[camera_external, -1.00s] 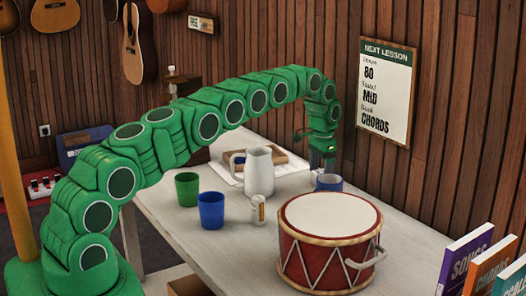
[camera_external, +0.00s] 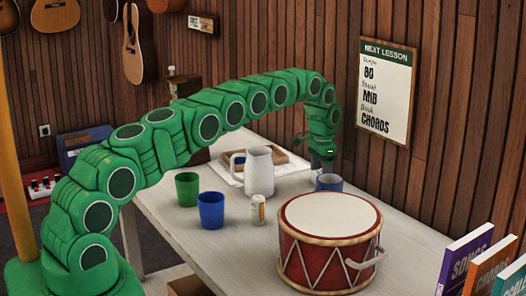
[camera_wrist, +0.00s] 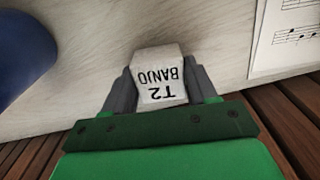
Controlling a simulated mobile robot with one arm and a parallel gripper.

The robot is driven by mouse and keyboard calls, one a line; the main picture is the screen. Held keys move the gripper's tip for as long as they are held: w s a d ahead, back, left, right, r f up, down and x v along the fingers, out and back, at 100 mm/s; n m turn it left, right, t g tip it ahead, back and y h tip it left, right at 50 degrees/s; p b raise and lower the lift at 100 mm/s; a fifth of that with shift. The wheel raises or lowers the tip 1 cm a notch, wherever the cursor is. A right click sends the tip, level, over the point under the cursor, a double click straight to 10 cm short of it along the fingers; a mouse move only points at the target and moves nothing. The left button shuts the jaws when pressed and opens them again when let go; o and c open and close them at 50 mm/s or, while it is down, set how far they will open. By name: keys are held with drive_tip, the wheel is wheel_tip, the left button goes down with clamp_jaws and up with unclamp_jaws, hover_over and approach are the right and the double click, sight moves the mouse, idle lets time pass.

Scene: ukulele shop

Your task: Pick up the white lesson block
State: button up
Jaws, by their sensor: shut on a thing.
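The white lesson block (camera_wrist: 160,75) shows in the wrist view between the fingers of my gripper (camera_wrist: 162,90). It is marked "T2 BANJO", upside down in this view. My gripper is shut on it, with one dark finger on each side. In the external view my gripper (camera_external: 322,165) is low over the table's far side, behind the blue mug. The block cannot be made out there. Whether its underside touches the table is hidden.
A blue mug (camera_external: 329,183) stands close in front of my gripper. A white pitcher (camera_external: 259,171), green cup (camera_external: 187,189), blue cup (camera_external: 211,210), small cylinder (camera_external: 258,210) and red drum (camera_external: 330,242) stand on the table (camera_external: 240,258). Sheet music (camera_wrist: 288,35) lies beside the block. The wooden wall is close.

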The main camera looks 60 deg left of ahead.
sight(318, 174)
drive_tip(key=shift+r, duration=1.6)
drive_tip(key=shift+s+d+r, duration=0.2)
drive_tip(key=shift+s+r, duration=0.7)
drive_tip(key=shift+r, duration=0.1)
drive_tip(key=s+d+r, duration=0.3)
drive_tip(key=s+r, duration=0.4)
drive_tip(key=s, duration=0.4)
drive_tip(key=shift+s+r, duration=0.4)
